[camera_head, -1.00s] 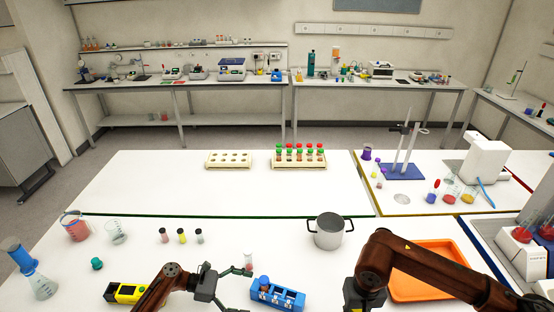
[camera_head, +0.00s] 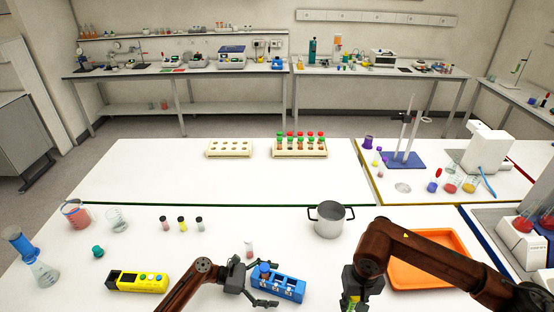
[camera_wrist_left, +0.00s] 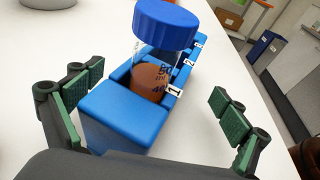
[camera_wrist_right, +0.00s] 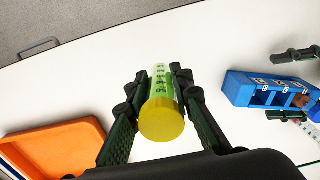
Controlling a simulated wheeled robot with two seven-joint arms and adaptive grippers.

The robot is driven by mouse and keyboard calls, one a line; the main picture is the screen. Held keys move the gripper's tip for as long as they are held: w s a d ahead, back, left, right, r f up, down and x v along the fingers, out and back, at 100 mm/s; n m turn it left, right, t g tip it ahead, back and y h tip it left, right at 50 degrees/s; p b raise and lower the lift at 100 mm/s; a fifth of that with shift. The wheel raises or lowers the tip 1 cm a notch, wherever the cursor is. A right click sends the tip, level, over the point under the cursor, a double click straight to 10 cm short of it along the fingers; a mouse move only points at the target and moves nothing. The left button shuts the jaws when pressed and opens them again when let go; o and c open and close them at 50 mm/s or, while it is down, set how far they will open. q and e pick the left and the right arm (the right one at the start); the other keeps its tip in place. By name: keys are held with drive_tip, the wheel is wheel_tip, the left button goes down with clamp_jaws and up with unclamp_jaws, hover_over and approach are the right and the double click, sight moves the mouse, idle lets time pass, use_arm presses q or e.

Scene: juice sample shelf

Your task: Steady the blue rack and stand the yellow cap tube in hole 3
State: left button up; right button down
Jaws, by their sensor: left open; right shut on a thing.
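The blue rack (camera_head: 292,283) stands on the white bench with number labels on its side. A blue-capped tube with brown contents (camera_wrist_left: 153,75) stands in its hole 1. Holes 2 and 3 look empty in the right wrist view. My left gripper (camera_head: 265,283) is open, with its fingers on either side of the rack's hole 1 end; contact is not clear. My right gripper (camera_wrist_right: 158,92) is shut on the yellow cap tube (camera_wrist_right: 162,120), right of the rack in the head view. The tube also shows low in the head view (camera_head: 350,303).
A steel pot (camera_head: 329,220) stands behind the rack and an orange tray (camera_head: 430,262) lies right of it. A small tube (camera_head: 249,250) stands just behind the rack. A yellow device (camera_head: 137,282) lies at left. The bench between pot and rack is clear.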

use_arm(q)
drive_tip(key=shift+c, duration=0.2)
drive_tip(key=c, duration=1.9)
drive_tip(key=shift+f, duration=0.1)
use_arm(e)
drive_tip(key=w+a+r, duration=0.2)
drive_tip(key=w+a, duration=1.1)
drive_tip(key=a, duration=0.2)
drive_tip(key=shift+a+f, duration=0.1)
drive_tip(key=shift+f, duration=2.05)
